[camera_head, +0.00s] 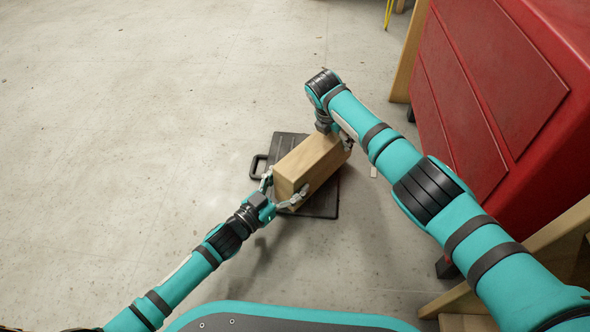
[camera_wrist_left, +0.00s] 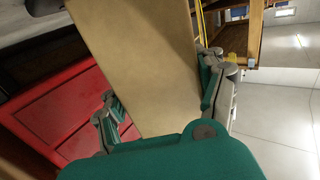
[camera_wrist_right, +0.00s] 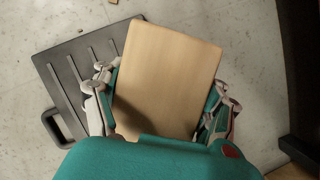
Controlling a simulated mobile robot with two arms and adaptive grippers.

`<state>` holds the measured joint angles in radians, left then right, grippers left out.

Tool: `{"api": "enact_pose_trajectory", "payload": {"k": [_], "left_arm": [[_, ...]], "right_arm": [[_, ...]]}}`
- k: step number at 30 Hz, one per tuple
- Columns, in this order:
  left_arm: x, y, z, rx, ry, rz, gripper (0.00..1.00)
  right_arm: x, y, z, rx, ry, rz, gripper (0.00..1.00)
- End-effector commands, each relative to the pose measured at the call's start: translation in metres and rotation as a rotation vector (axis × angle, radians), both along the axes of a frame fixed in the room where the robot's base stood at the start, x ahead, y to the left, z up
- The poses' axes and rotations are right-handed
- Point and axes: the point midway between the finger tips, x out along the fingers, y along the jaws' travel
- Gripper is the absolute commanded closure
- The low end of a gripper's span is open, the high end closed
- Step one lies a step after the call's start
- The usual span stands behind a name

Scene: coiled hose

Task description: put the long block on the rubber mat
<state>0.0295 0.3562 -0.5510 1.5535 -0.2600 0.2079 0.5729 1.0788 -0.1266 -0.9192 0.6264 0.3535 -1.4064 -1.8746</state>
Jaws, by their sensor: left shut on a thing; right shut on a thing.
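The long block (camera_head: 312,163) is pale wood and is held at both ends by my grippers. It lies over a dark, ribbed, flat piece with a handle, which I take as the rubber mat (camera_head: 322,207). The block hides the mat's middle; in the right wrist view the mat (camera_wrist_right: 75,65) shows left of the block (camera_wrist_right: 165,75). Any gap between them is hard to judge. My left gripper (camera_head: 284,195) is shut on the near end; the left wrist view shows the block (camera_wrist_left: 140,65) between its fingers. My right gripper (camera_head: 336,138) is shut on the far end.
A large red cabinet (camera_head: 490,90) stands to the right, with wooden posts (camera_head: 408,50) by it. A small pale piece (camera_head: 373,171) lies on the floor right of the mat. The concrete floor (camera_head: 130,120) to the left is clear.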

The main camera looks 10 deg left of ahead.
Motion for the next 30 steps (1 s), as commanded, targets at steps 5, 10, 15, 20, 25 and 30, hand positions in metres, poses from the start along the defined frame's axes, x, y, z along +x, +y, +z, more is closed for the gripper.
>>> {"api": "enact_pose_trajectory", "payload": {"k": [5, 10, 15, 20, 25, 30], "left_arm": [[0.001, 0.000, 0.003, -0.003, -0.005, 0.000, 0.89], [0.000, 0.000, 0.000, 0.000, -0.001, 0.001, 0.09], [0.000, 0.000, 0.000, 0.000, 0.000, 0.000, 0.05], [0.000, 0.000, 0.000, 0.000, 0.000, 0.000, 0.05], [-0.012, 0.009, 0.000, 0.002, 0.002, 0.001, 0.05], [-0.041, 0.030, -0.002, 0.002, 0.004, 0.001, 0.05]], "right_arm": [[0.000, 0.002, 0.002, 0.002, -0.001, 0.002, 0.87], [-0.001, 0.001, 0.000, 0.002, 0.001, 0.000, 0.07], [0.000, 0.001, 0.000, 0.001, 0.001, 0.000, 0.01], [0.000, 0.000, 0.000, 0.000, 0.000, 0.000, 0.01], [0.000, 0.000, 0.004, 0.000, 0.000, 0.000, 0.01], [0.000, 0.000, 0.005, 0.000, 0.000, 0.000, 0.01]]}}
